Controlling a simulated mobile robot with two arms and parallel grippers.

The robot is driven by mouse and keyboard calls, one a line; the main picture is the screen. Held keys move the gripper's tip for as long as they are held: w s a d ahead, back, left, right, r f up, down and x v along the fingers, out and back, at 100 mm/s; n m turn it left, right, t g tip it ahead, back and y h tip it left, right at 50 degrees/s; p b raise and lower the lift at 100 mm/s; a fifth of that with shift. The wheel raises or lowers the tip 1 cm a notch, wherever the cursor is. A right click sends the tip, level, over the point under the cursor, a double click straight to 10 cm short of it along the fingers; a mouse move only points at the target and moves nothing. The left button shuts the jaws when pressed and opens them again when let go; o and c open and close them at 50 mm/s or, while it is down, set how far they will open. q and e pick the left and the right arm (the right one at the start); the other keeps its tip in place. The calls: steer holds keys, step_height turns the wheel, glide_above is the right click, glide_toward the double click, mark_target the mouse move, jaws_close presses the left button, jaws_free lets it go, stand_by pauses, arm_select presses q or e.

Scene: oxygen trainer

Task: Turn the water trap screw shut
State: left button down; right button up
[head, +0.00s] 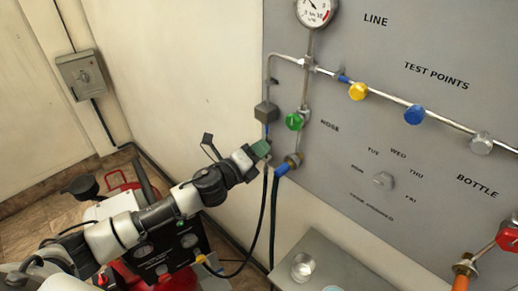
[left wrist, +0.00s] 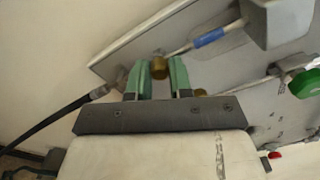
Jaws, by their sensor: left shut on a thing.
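The water trap is a dark grey block (head: 266,112) on the left edge of the panel, with a thin blue-banded stem running down from it. It also shows at the top right of the left wrist view (left wrist: 280,22). My left gripper (head: 262,149) is at the lower end of this stem. In the left wrist view its green fingers (left wrist: 162,76) are on either side of the small brass screw (left wrist: 160,66), shut on it. The fingers cover the screw in the head view. My right gripper is not in view.
Dark hoses (head: 274,215) hang below. Yellow (head: 358,91) and blue (head: 414,114) knobs line the upper pipe. A grey table (head: 325,262) holds a glass (head: 303,266).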

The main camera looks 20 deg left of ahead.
arm_select(q)
steer(key=shift+f+m+p, duration=0.15)
steer(key=shift+m+p, duration=0.15)
steer(key=shift+m, duration=1.6)
steer(key=c, duration=1)
jaws_free()
steer(key=b+v, duration=0.3)
steer(key=v, duration=0.7)
steer(key=shift+s+a+b, duration=0.15)
steer(key=shift+s+b, duration=0.2)
